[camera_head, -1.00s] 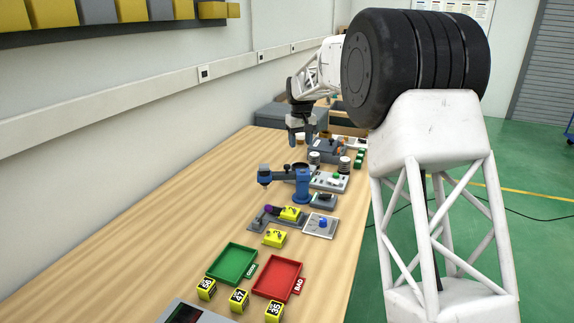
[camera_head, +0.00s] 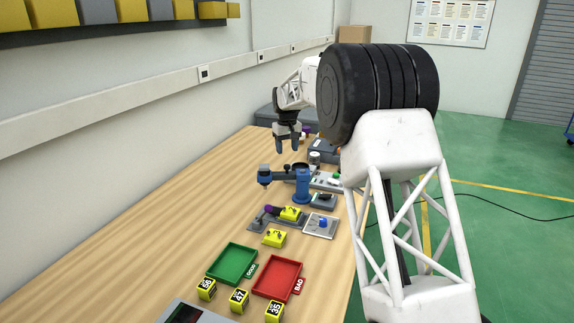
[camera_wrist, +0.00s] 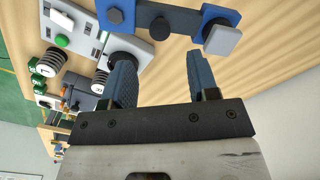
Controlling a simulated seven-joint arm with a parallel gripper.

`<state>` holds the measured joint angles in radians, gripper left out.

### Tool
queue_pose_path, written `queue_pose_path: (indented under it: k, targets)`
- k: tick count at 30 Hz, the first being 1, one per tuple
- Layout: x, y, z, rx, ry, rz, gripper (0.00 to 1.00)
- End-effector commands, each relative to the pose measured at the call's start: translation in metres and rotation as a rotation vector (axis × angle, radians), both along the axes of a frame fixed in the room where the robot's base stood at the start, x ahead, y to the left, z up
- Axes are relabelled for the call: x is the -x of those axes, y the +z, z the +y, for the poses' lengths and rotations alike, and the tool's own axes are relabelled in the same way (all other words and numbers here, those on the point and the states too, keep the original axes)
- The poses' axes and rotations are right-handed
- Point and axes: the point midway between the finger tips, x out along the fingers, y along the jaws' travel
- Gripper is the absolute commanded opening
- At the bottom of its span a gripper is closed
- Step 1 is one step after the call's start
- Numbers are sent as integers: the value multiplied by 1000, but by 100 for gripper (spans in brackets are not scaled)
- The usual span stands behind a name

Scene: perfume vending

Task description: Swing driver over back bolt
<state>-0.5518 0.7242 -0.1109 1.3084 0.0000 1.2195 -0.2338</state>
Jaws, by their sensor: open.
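The blue driver stands on the bench in the head view, with an upright post (camera_head: 303,184) and a blue swing arm (camera_head: 283,176) reaching left to its driver head (camera_head: 265,176). A yellow block (camera_head: 291,213) sits in the grey fixture (camera_head: 265,220) in front of it; its bolts are too small to tell apart. My gripper (camera_head: 287,147) is open and empty, above and behind the swing arm. In the wrist view, the blue swing arm (camera_wrist: 208,14) and a grey block-shaped knob (camera_wrist: 222,40) lie past my fingertips (camera_wrist: 158,65), with no contact visible.
A green tray (camera_head: 232,278) and a red tray (camera_head: 298,262) lie at the front, with yellow numbered blocks before them. Another yellow block (camera_head: 274,238) lies near the fixture. A panel with a blue knob (camera_head: 321,225) is at right. The bench's left side is clear.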

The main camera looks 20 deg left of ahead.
Motion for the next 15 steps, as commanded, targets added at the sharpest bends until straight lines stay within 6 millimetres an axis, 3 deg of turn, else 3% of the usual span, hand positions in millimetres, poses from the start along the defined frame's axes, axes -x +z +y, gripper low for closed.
queue_pose_path:
  k: [15]
  targets:
    - [0, -56, 0, 1, 0, 1, 54]
